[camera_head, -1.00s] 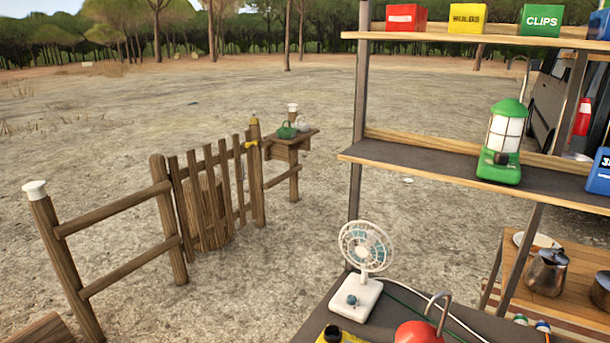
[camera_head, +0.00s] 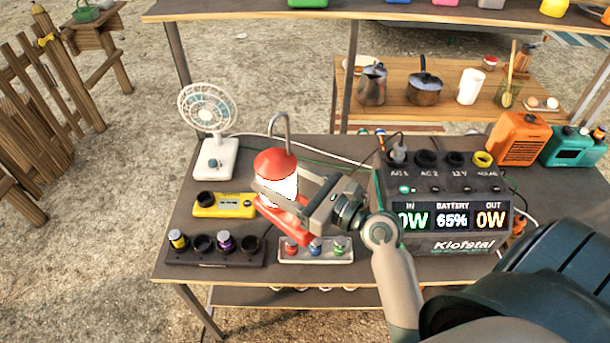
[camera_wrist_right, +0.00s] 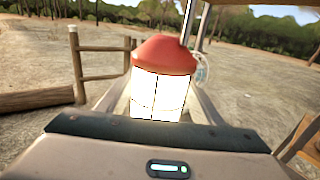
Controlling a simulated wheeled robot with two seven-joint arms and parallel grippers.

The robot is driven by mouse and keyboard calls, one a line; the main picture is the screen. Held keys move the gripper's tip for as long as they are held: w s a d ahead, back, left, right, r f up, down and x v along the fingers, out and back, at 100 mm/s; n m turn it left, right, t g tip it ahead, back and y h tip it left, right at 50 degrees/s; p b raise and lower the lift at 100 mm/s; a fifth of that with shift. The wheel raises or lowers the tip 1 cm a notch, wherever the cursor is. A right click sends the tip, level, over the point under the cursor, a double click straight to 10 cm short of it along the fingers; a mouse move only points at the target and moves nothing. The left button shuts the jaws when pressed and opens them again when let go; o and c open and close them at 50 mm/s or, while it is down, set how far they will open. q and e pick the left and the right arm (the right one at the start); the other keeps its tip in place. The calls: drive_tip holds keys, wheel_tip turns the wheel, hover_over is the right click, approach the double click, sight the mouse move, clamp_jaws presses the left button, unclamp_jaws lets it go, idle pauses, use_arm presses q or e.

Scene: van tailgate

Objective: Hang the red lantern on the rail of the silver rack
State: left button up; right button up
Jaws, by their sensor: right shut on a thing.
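The red lantern (camera_head: 276,165) has a red cap, a bright white glass, a red base and a grey hook standing up from its top. My right gripper (camera_head: 284,200) is shut around its glass, in front of the fan over the worktable. I cannot tell whether its base touches the table. In the right wrist view the lantern (camera_wrist_right: 164,60) stands upright beyond the gripper body, which hides its lower part. My left gripper is not in view. I cannot make out a rail of a silver rack in these frames.
The worktable (camera_head: 178,222) holds a white fan (camera_head: 212,155), a yellow charger (camera_head: 223,207), a dark tray (camera_head: 213,252), a white tray (camera_head: 316,257) and a power station (camera_head: 445,240). A shelf board (camera_head: 250,12) crosses above. A side table (camera_head: 440,115) with pots stands behind.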

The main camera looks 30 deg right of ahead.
drive_tip(key=w+d+f+m+h+p, duration=0.4)
drive_tip(key=w+d+h, duration=0.3)
drive_tip(key=d, duration=0.3)
drive_tip(key=w+d+f+m+h+p, duration=0.4)
drive_tip(key=w+d+m+h+p, duration=0.2)
drive_tip(key=w+d+h+p, duration=0.1)
drive_tip(key=w+d+h, duration=0.1)
drive_tip(key=w+d, duration=0.1)
drive_tip(key=shift+d+f+p, duration=0.3)
drive_tip(key=shift+d+f, duration=0.05)
drive_tip(key=shift+w, duration=0.1)
drive_tip(key=shift+f+b, duration=2.05)
drive_tip(key=shift+f, duration=0.45)
drive_tip(key=shift+f+b, duration=1.95)
drive_tip(key=shift+f, duration=0.4)
